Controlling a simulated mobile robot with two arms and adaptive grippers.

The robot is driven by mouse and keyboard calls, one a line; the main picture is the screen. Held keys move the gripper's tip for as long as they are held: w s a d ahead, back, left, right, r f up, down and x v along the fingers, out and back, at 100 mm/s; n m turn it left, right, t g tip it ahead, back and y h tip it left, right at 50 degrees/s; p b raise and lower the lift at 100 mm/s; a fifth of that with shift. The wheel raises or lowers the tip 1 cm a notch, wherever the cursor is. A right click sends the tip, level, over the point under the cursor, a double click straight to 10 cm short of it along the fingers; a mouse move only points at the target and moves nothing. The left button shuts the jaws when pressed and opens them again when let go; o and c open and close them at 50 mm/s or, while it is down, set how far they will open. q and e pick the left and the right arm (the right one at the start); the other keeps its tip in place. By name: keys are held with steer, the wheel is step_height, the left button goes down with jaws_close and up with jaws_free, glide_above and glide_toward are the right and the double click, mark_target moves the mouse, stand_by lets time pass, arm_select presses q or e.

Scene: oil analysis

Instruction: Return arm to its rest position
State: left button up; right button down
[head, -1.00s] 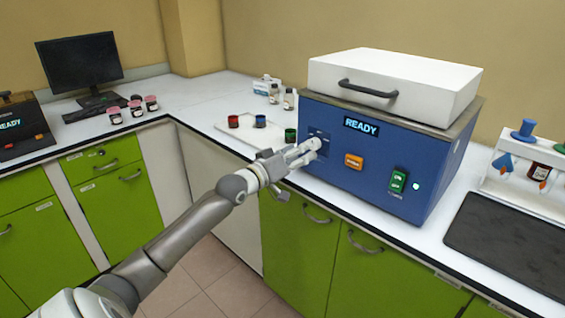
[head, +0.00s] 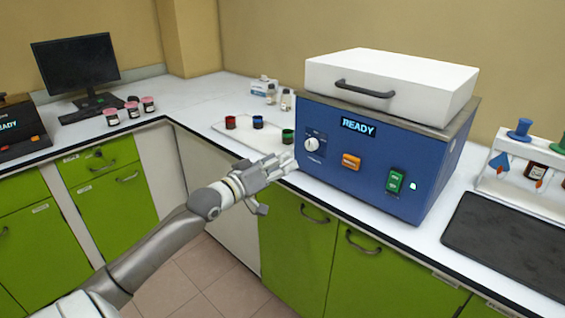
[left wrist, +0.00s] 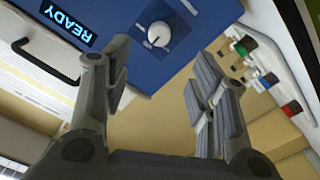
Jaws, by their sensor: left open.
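My left gripper (head: 277,168) is in front of the counter edge, just left of and below the blue machine (head: 375,165). In the left wrist view my left gripper (left wrist: 165,95) has its fingers spread apart with nothing between them. The machine has a white lid with a dark handle, a lit READY display (head: 358,125), an orange button (head: 351,162) and a green switch (head: 395,181). Its white dial (head: 311,144) is uncovered in the head view, and the dial also shows in the left wrist view (left wrist: 159,34), apart from the fingers. My right gripper is not seen.
A white tray (head: 222,129) with red, blue and green-topped jars stands left of the machine. Bottles (head: 286,100) and a small box stand behind it. A rack (head: 520,185) and a dark mat (head: 505,240) lie at right. Green cabinets (head: 300,235) are below; the floor space at left is free.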

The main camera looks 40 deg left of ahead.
arm_select(q)
steer(key=s+a+f+g+y, duration=0.1)
steer(key=a+f+g, duration=0.1)
steer(key=f, duration=0.8)
steer(key=s+a+f+g+y, duration=0.1)
steer(key=a+f+g+y, duration=0.15)
steer(key=f, duration=0.75)
steer(key=s+d+f+g+p, duration=0.15)
steer(key=s+f, duration=0.45)
steer(key=f, duration=0.6)
steer(key=s+d+f+g, duration=0.25)
steer(key=s+f, duration=0.25)
steer(key=f, duration=0.7)
steer(key=s+d+f+m+g, duration=0.2)
steer(key=s+d+f, duration=0.2)
steer(key=s+f, duration=0.45)
steer(key=s+d+f+m+g, duration=0.25)
steer(key=s+d+f, duration=0.25)
steer(key=s+f, duration=0.3)
steer(key=s+d+f+m+g+h, duration=0.1)
steer(key=s+d+f+g, duration=0.1)
steer(key=s+d, duration=0.4)
steer(key=s+d+f+m+g+h+p, duration=0.1)
steer(key=s+d+f, duration=0.3)
steer(key=s, duration=1)
steer(key=shift+s+d+m+g, duration=0.15)
steer(key=shift+d+m+g, duration=0.45)
steer(key=shift+d, duration=0.3)
